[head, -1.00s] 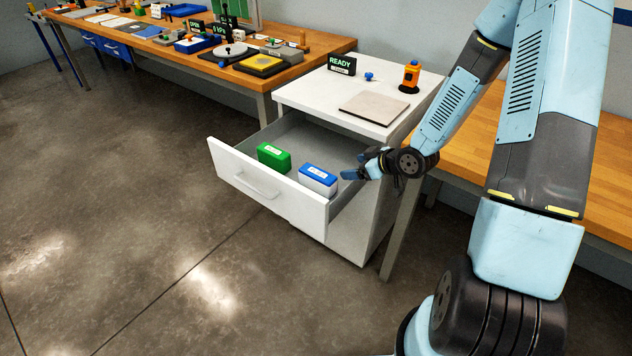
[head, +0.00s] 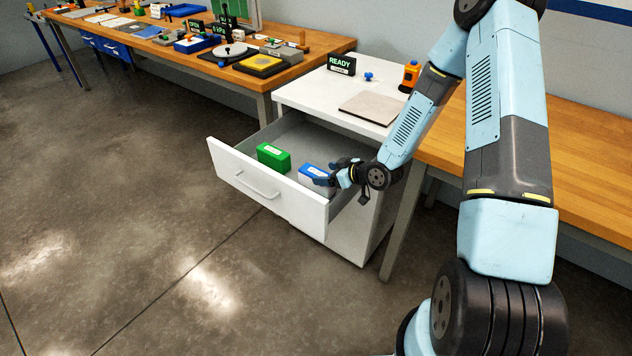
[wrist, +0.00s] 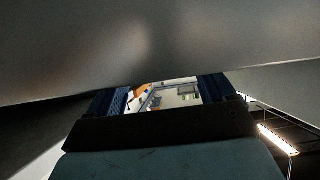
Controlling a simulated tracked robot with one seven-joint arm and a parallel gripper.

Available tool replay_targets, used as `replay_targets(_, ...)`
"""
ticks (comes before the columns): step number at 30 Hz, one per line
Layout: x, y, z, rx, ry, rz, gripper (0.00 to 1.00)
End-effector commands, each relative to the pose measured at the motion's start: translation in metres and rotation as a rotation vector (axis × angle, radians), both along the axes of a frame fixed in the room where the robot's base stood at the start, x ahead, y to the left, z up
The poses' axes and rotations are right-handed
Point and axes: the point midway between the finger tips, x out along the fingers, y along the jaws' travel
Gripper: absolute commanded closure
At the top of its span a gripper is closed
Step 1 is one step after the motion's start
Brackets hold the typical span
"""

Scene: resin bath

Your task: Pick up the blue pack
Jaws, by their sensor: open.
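The blue pack (head: 310,171), blue on top with a pale label and whitish sides, lies in the open white drawer (head: 235,172). My gripper (head: 334,172) is at its right end, jaws open. One finger overlaps the pack's near right side in the head view and the other is by its far right corner; whether they touch it I cannot tell. In the wrist view the two blue fingers of my gripper (wrist: 165,97) stand apart with a bright distant scene between them. I cannot make out the pack there.
A green pack (head: 273,157) lies left of the blue one in the drawer. The drawer front with its handle (head: 257,186) rises close in front of both. The cabinet top (head: 310,95) overhangs behind, with a flat plate (head: 370,108) on it.

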Motion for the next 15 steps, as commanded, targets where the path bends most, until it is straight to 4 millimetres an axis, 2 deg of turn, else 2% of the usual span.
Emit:
replay_targets(5,0.005,0.005,-0.004,-0.001,-0.001,0.0,0.17)
replay_targets(15,0.028,0.033,-0.026,-0.001,0.001,0.002,0.17)
